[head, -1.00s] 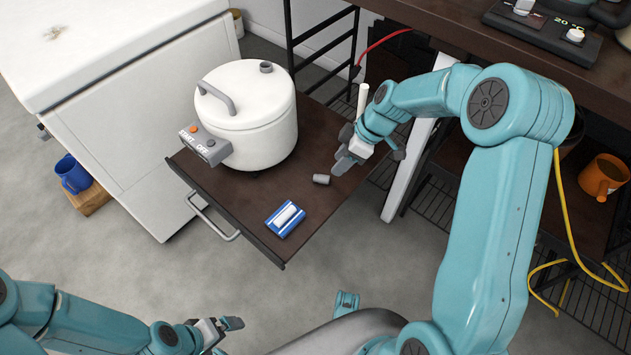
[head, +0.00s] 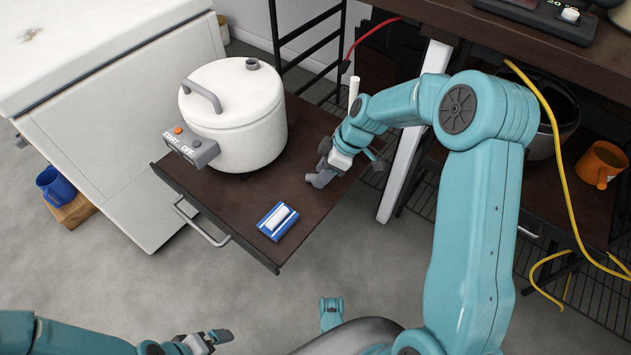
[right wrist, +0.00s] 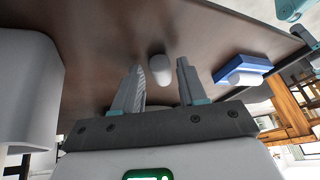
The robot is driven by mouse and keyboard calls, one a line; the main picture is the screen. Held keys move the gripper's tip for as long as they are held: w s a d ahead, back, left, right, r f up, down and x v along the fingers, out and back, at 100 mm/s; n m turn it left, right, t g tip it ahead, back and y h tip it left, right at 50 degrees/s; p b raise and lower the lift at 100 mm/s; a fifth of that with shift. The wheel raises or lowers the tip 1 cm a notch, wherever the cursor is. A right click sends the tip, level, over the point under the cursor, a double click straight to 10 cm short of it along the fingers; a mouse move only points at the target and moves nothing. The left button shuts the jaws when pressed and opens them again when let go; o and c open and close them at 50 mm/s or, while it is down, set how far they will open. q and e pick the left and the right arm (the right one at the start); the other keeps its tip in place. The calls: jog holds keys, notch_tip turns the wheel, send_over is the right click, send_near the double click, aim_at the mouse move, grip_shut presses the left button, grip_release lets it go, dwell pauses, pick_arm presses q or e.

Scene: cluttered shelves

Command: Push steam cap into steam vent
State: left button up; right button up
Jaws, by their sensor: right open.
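The steam cap, a small grey cylinder (right wrist: 159,68), lies on the brown pull-out shelf (head: 215,195). In the right wrist view it is just beyond and between my right fingertips. In the head view it is hard to separate from the fingers. My right gripper (head: 318,178) is open and low over the shelf; its two fingers (right wrist: 159,75) show apart, with nothing gripped. The steam vent (head: 252,64) is a short grey stub on the white pot's lid, up and left of my right gripper. My left gripper (head: 212,340) is at the bottom edge, away from the shelf, its jaws unclear.
The white pot (head: 245,135) with a START/OFF box (head: 190,147) stands on the shelf. A blue-and-white block (head: 277,221) lies near the front edge; it also shows in the right wrist view (right wrist: 242,69). A white post (head: 400,180) stands close to my right arm.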

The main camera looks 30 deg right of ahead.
grip_shut()
jog(key=shift+r, duration=0.4)
dwell(0.4)
jog(key=shift+r, duration=0.15)
jog(key=shift+r+p, duration=1.65)
jog(key=shift+r, duration=0.75)
